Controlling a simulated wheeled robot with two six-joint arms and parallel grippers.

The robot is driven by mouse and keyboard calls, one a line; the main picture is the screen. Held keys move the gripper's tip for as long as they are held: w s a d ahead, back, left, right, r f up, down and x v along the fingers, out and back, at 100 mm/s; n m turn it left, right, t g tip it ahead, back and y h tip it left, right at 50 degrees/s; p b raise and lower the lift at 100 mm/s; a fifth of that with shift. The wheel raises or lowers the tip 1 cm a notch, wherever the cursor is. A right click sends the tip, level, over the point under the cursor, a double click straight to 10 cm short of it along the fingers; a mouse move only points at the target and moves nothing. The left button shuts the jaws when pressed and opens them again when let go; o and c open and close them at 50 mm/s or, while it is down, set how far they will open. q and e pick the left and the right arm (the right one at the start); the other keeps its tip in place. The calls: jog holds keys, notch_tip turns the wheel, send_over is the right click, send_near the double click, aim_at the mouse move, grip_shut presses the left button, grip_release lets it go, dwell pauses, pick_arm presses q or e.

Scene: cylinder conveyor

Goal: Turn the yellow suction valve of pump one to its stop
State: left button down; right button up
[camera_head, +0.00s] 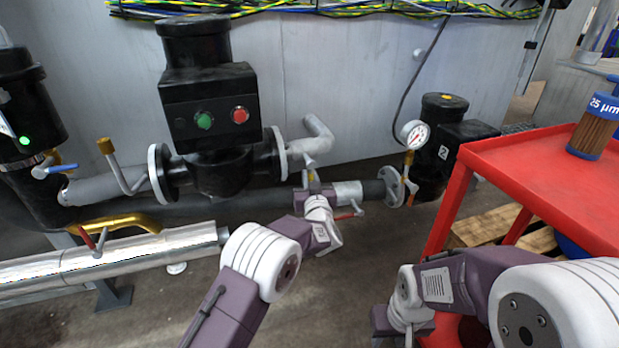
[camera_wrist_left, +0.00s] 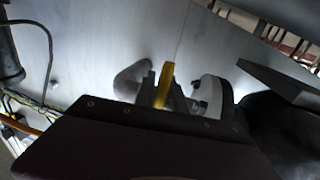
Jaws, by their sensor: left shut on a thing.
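The yellow valve handle (camera_head: 311,177) shows as a small piece at my left gripper in the head view, below the grey outlet elbow. In the left wrist view the yellow handle (camera_wrist_left: 165,84) stands up as a narrow bar just beyond the dark gripper body. My left gripper (camera_head: 308,184) is shut on this handle; its fingers are mostly hidden by my wrist. The valve body is largely hidden too. A black pump unit (camera_head: 210,95) with green and red buttons stands behind it. My right gripper (camera_head: 400,328) hangs low by the red cart, its fingertips not clearly visible.
A red-handled valve (camera_head: 345,215) sits close right of my left gripper. A pressure gauge (camera_head: 414,134) stands before the pump marked 2 (camera_head: 440,150). A red cart (camera_head: 545,165) carries a filter (camera_head: 594,127). A silver pipe (camera_head: 130,258) runs at left. Floor between is clear.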

dwell(0.6)
pick_arm(q)
jog(key=shift+w+d+f+n+b, duration=0.15)
jog(key=shift+d+n+b, duration=0.2)
jog(key=shift+n+b, duration=0.35)
jog(key=shift+w+d+r+n+t+y+b, duration=0.25)
jog(key=shift+d+n+b, duration=0.2)
jog(key=shift+n+b, duration=0.4)
jog(key=shift+d+r+n+t+b, duration=0.15)
jog(key=shift+d+r+n+b, duration=0.3)
jog(key=shift+n, duration=0.65)
jog(key=shift+w+d+r+n+t+y+b, duration=0.2)
jog(key=shift+d+n+b, duration=0.25)
jog(key=shift+n+b, duration=0.45)
jog(key=c, duration=1.4)
grip_release()
